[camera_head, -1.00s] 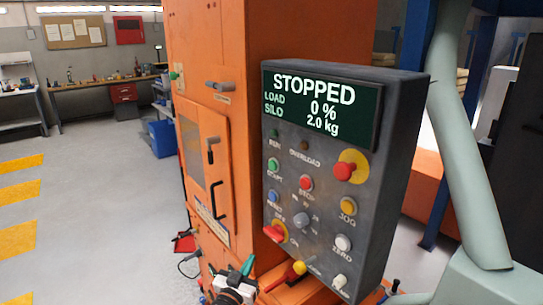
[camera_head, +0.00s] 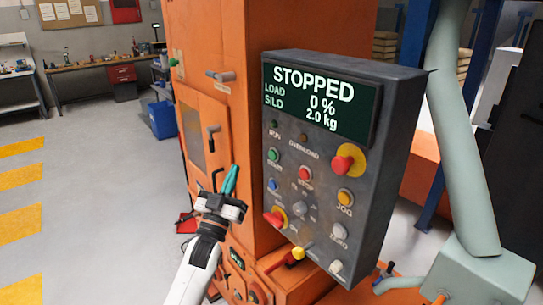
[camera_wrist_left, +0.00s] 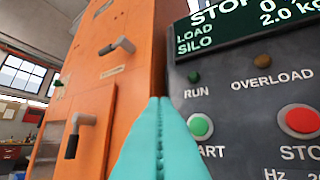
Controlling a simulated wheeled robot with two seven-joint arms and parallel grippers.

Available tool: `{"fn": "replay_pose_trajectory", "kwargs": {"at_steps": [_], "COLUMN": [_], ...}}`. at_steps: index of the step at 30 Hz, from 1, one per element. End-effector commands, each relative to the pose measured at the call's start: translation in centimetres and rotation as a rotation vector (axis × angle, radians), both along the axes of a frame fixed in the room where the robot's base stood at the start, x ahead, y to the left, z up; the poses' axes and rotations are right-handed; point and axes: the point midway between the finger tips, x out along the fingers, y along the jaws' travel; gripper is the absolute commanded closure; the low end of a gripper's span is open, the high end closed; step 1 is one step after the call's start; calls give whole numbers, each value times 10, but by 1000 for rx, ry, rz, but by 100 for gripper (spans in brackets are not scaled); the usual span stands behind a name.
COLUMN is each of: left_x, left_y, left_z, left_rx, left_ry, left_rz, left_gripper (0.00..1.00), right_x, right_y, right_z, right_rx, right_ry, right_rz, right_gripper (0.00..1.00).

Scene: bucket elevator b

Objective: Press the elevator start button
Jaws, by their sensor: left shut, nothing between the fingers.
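The green start button (camera_head: 274,155) is on the left side of the dark grey control panel (camera_head: 385,150), left of the red stop button (camera_head: 305,174). The screen (camera_head: 318,97) reads STOPPED, load 0 %, silo 2.0 kg. My left gripper (camera_head: 231,180) is shut and empty, with its teal fingers pointing up, to the left of and a little below the start button in the head view. In the left wrist view the teal fingertips (camera_wrist_left: 160,110) show just left of the green start button (camera_wrist_left: 200,126) and cover part of its label. Contact cannot be told. My right gripper is not in view.
Several other controls surround the button: a blue button (camera_head: 272,185), a red knob on yellow (camera_head: 343,164) and a yellow jog button (camera_head: 345,198). The orange cabinet (camera_head: 215,60), with projecting handles, stands behind and left of the panel. The floor at left is open.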

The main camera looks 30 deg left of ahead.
Motion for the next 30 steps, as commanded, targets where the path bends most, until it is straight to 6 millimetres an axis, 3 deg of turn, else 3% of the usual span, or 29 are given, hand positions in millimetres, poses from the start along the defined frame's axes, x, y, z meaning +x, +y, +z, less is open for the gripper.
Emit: {"fn": "replay_pose_trajectory", "kwargs": {"at_steps": [18,30], "left_x": [68,80], "left_y": [-28,-33], "left_z": [-2,0], "left_rx": [-2,0], "left_ry": [-1,2], "left_rz": [-2,0], "left_gripper": [100,100], "right_x": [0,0], "right_y": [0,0], "right_z": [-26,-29], "right_rx": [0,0], "right_ry": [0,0], "right_rz": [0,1], "right_gripper": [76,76]}}
